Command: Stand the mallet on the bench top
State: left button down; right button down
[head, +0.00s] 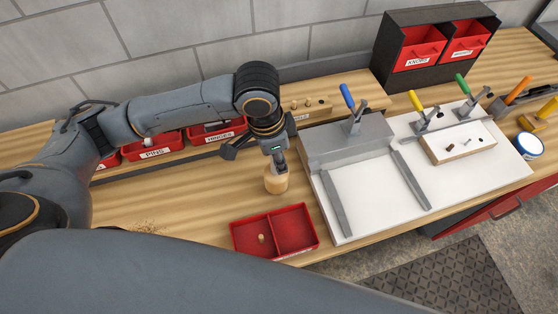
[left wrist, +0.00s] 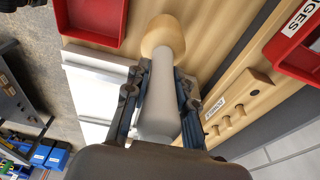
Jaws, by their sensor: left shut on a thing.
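The mallet has a pale wooden head (head: 276,181) and a grey-white handle (left wrist: 164,95). My left gripper (head: 277,158) points down and is shut on the handle, with the head below the fingers. In the left wrist view the fingers (left wrist: 160,85) lie on both sides of the handle, and the head (left wrist: 161,36) is beyond them. The mallet looks about upright, over or on the bench top (head: 190,205); I cannot tell whether the head touches it. My right gripper is not in view.
A red two-compartment tray (head: 235,244) with a small peg sits in front of the mallet. A white board with a grey fixture (head: 345,148) and clamps is to the right. Red bins (head: 155,154) line the back. Bench to the mallet's left is clear apart from shavings.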

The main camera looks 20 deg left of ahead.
pick_arm(q)
notch_tip(320, 180, down, 2)
jog(key=shift+s+p, duration=0.1)
jog(key=shift+p, duration=0.2)
jog(key=shift+f, duration=0.15)
jog(key=shift+d, duration=0.1)
jog(key=c, duration=1.1)
grip_release()
jog(key=shift+f, duration=0.15)
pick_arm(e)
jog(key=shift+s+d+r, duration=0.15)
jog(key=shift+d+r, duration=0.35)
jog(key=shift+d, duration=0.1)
pick_arm(q)
jog(key=r, duration=0.3)
jog(key=a+r+b, duration=0.1)
jog(key=r, duration=0.3)
jog(key=s+r, duration=0.1)
jog(key=r, duration=0.3)
jog(key=shift+a+b, duration=0.2)
jog(key=shift+b, duration=0.1)
jog(key=shift+a+r, duration=0.1)
jog(key=shift+r, duration=0.5)
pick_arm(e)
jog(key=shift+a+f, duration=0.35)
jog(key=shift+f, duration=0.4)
